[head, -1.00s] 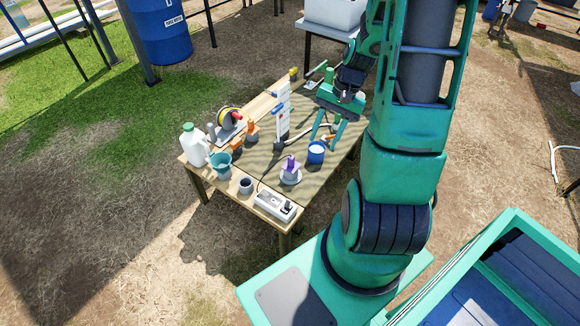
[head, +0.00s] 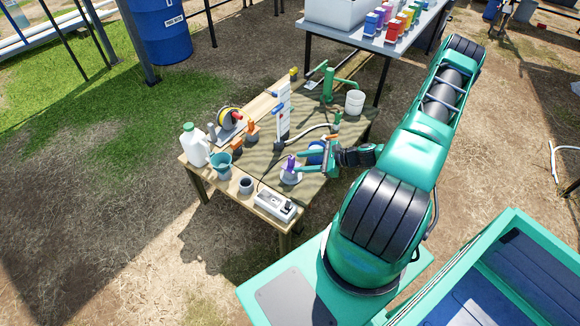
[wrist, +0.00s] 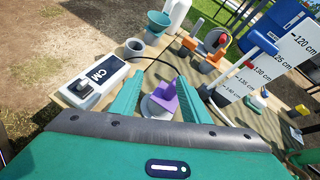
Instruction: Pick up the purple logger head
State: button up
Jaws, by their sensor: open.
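The purple logger head (head: 291,163) stands on a pale round base (head: 290,178) on the wooden table. In the wrist view the purple logger head (wrist: 166,93) shows between my two green fingers, a little beyond them. My gripper (head: 302,161) is open and comes in from the right at the logger head, with its fingers pointing left. In the wrist view my gripper (wrist: 160,85) has its fingers spread to either side of the logger head. I cannot tell whether a finger touches it.
A blue container (head: 316,153) stands close behind my gripper. A white measuring board (head: 284,112) rises behind the logger head.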

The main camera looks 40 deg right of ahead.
aim_at(294, 160)
jog(key=f+m+t, duration=0.1)
jog(key=m, duration=0.1)
jog(key=w+d+f+m+t+h, duration=0.1)
jog(key=m, duration=0.1)
jog(key=d+f+m+t+h, duration=0.1)
jog(key=m, duration=0.1)
jog(key=shift+w+d+f, duration=0.1)
jog(key=shift+w+f, duration=0.1)
jog(key=shift+f, duration=0.1)
jog(key=shift+w+f+t, duration=0.1)
jog(key=shift+t, duration=0.3)
jog(key=x, duration=1)
jog(key=shift+w+f, duration=0.1)
jog(key=shift+w, duration=0.15)
grip_shut()
